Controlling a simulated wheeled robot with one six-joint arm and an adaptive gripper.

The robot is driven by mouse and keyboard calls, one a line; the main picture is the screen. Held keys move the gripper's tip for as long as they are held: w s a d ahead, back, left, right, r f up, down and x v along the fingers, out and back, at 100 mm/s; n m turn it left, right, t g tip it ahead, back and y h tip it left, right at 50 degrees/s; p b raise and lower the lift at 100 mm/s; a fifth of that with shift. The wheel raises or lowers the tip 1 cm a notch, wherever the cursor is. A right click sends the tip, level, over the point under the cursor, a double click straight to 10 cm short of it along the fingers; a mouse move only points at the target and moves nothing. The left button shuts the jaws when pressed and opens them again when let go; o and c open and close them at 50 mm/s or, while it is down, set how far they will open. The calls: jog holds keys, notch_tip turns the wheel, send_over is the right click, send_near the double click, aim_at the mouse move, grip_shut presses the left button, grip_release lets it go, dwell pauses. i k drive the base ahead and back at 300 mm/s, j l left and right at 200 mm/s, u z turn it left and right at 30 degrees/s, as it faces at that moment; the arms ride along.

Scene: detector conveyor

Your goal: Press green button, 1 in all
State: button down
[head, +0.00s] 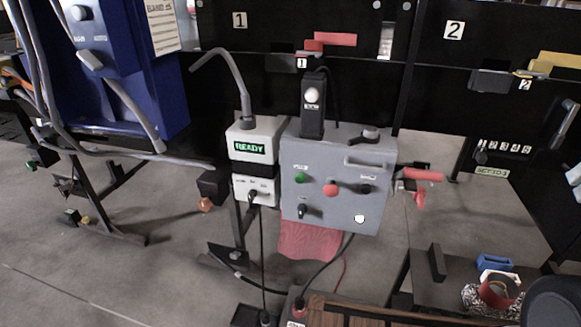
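The green button (300,178) is a small round button at the upper left of a grey control box (345,212) in the middle of the head view. A red button (331,189) sits to its right and slightly lower, with a dark knob (364,188) further right. Nothing covers the green button. My gripper is not in view. A dark rounded shape at the lower right corner cannot be made out clearly.
A white unit reading READY (249,147) stands left of the control box, with a bent grey pipe above. A blue cabinet (165,95) stands at upper left. A red-handled clamp (422,175) juts out at right. A dark table (440,290) holds tape rolls. Cables cross the floor.

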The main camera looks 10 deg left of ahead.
aim_at(300, 178)
jog(key=i+j, duration=0.1)
jog(key=j, duration=0.45)
jog(key=i+j, duration=0.1)
jog(key=j, duration=0.45)
jog(key=i+j+z, duration=0.1)
jog(key=j, duration=1.05)
jog(key=i, duration=0.05)
